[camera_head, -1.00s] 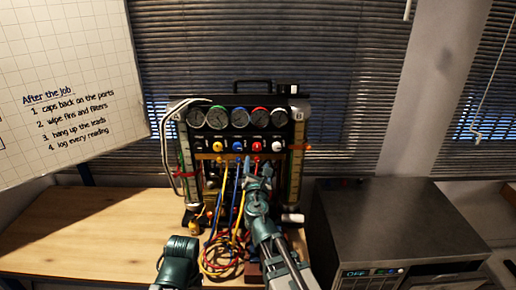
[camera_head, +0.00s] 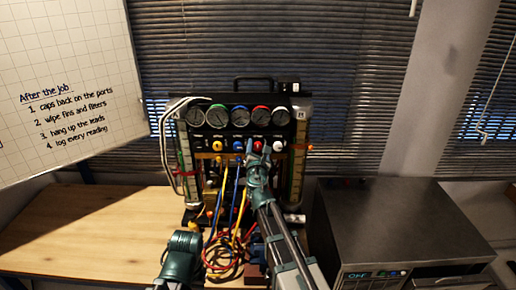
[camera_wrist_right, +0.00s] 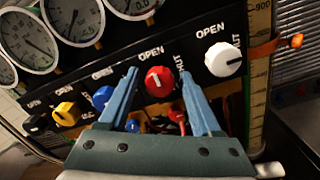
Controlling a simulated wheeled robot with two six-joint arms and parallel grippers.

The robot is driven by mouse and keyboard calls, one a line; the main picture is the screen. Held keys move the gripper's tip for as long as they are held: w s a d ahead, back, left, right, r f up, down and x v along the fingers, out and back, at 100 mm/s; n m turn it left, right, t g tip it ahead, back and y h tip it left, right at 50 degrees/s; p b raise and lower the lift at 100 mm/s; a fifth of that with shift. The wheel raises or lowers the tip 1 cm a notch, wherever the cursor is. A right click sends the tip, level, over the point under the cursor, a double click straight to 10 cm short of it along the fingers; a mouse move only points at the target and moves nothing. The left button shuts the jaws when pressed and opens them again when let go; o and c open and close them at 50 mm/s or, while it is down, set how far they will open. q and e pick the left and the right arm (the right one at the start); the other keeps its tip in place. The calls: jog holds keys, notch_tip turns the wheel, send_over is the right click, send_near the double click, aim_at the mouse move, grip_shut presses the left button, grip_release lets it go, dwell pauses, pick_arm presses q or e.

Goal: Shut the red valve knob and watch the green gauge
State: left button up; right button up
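The red valve knob (camera_wrist_right: 159,82) is on the black panel of the gauge rig, with a pale mark pointing roughly up towards the word OPEN. My right gripper (camera_head: 259,150) is raised in front of the panel at the red knob. In the right wrist view its two blue fingers (camera_wrist_right: 159,76) are open, one each side of the knob, with gaps showing. The green-rimmed gauge (camera_head: 218,117) is second from left in the gauge row; its reading is too small to tell in the head view. A green part of my left arm shows at the bottom, but no left fingers.
A blue knob (camera_wrist_right: 103,97) is left of the fingers and a white knob (camera_wrist_right: 223,59) right. Coloured hoses (camera_head: 222,245) hang and coil below the panel. A grey metal unit (camera_head: 400,225) stands at right; the wooden bench (camera_head: 90,230) is clear at left.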

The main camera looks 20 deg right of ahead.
grip_shut()
jog(key=m, duration=0.4)
jog(key=shift+m, duration=0.4)
jog(key=m, duration=0.4)
jog(key=shift+m, duration=0.3)
jog(key=m, duration=0.4)
jog(key=shift+s+m, duration=0.1)
jog(key=shift+m, duration=2.2)
